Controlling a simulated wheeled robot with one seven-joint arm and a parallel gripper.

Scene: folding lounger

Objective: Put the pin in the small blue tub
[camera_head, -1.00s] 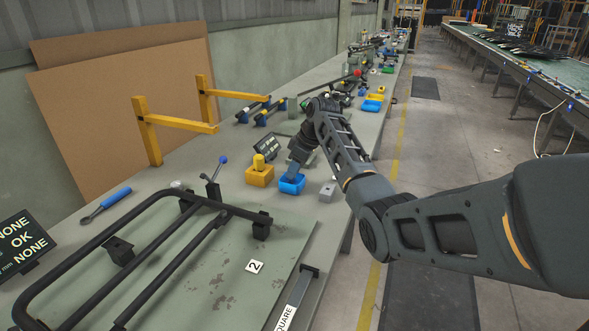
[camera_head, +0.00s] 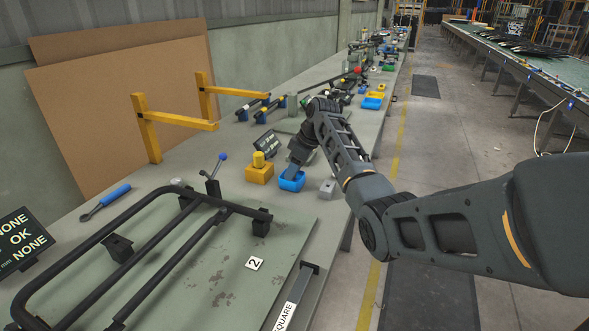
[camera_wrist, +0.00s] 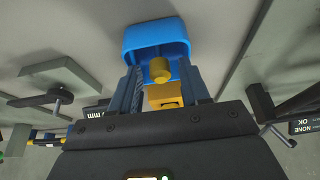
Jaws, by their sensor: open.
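The small blue tub (camera_head: 291,181) stands on the bench in the head view. It shows large at the top of the wrist view (camera_wrist: 155,40). My gripper (camera_head: 296,166) points down at the tub, its fingertips at or just inside the rim; exact depth is unclear. In the wrist view my gripper (camera_wrist: 161,72) is open, with its two fingers apart on either side of the tub's near part. I cannot make out the pin in either view. The tub's floor is largely hidden.
A yellow block (camera_head: 259,174) with a round yellow top stands just left of the tub. The black tube frame (camera_head: 150,250) fills the near bench. A small display (camera_head: 267,143) stands behind the tub.

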